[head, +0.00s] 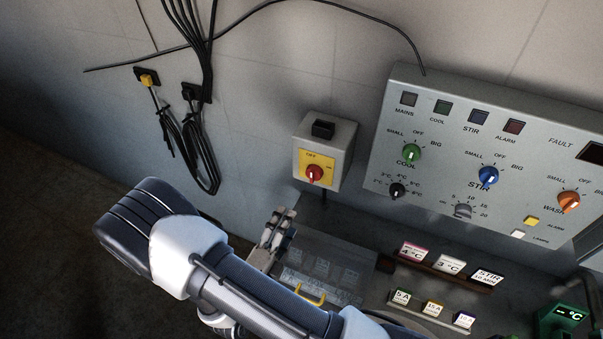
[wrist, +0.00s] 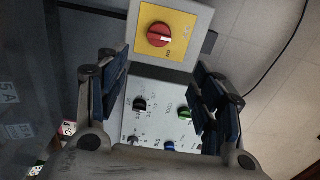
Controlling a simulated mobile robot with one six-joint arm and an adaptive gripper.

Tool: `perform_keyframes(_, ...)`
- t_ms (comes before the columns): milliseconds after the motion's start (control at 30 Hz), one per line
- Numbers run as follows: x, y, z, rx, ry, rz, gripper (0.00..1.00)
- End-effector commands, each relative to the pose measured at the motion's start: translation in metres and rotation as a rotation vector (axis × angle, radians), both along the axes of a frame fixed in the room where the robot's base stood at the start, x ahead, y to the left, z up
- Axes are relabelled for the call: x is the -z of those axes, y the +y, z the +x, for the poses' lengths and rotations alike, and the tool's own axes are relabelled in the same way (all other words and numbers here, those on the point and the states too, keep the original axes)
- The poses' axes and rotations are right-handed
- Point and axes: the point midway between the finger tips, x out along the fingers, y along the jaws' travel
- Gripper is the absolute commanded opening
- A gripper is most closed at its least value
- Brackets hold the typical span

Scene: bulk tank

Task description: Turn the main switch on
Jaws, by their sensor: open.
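The main switch is a red rotary knob (head: 314,174) on a yellow plate, fixed to a grey wall box (head: 340,143). A white mark shows on the knob; I cannot surely read its setting. In the wrist view the red knob (wrist: 159,35) is at the top middle, beyond the fingertips. My gripper (head: 273,232) is below and left of the box in the head view, apart from it. In the wrist view the fingers (wrist: 160,80) are spread wide with nothing between them.
The control panel (head: 480,140) right of the box carries several knobs and dark lamps, including the mains lamp (head: 409,99). Cables and plugs hang on the wall (head: 200,110) at left. Labelled blocks (head: 448,263) and a clear cover (head: 320,268) are below.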

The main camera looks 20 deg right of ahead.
Motion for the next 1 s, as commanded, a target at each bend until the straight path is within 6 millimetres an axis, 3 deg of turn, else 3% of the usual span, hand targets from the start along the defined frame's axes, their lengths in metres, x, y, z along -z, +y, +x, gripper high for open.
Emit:
perform_keyframes(167,0.003,-0.009,0.01,-0.005,0.008,-0.008,0.61)
perform_keyframes(700,0.002,-0.091,0.089,0.0,0.004,-0.005,0.61)
perform_keyframes(1000,0.002,-0.119,0.118,-0.005,0.004,-0.005,0.61)
